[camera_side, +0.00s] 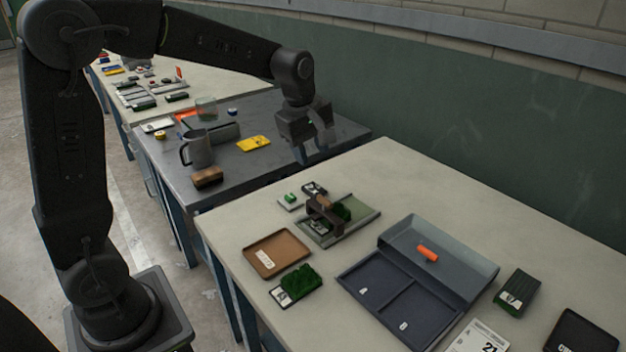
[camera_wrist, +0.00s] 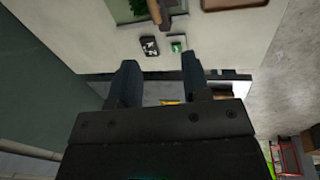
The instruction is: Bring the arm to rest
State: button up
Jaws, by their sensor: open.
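My gripper (camera_side: 315,152) hangs at the end of my arm, fingers pointing down, above the edge between the grey table and the pale work table (camera_side: 400,178). In the wrist view my gripper (camera_wrist: 158,75) shows two fingers set wide apart with nothing between them. It is open and empty. It touches nothing that I can see. Below and to its right in the side view stands a grey tray with a brown bridge-shaped stand (camera_side: 325,212) and green turf (camera_side: 343,210).
A brown tray (camera_side: 252,265), a turf sample (camera_side: 298,281) and a divided blue-grey tray (camera_side: 352,284) with an orange piece (camera_side: 427,253) lie on the pale table. A grey mug (camera_side: 197,150) and a yellow card (camera_side: 253,143) sit on the grey table. The pale table's back right is clear.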

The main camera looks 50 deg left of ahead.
jog(key=s+d+r+m+t, duration=0.1)
jog(key=s+d+m, duration=0.2)
jog(key=s+m, duration=0.5)
jog(key=s+d+r+m+t, duration=0.1)
jog(key=s+d+m+t, duration=0.1)
jog(key=s+m, duration=0.7)
jog(key=s+d, duration=0.1)
jog(key=s, duration=0.4)
jog(key=shift+r, duration=0.35)
jog(key=n+g, duration=0.3)
jog(key=n, duration=1.5)
send_over(324, 199)
jog(key=s, duration=0.3)
jog(key=s+x, duration=0.1)
jog(key=x, duration=1.6)
jog(key=shift+w+f, duration=0.15)
jog(key=shift+f, duration=0.05)
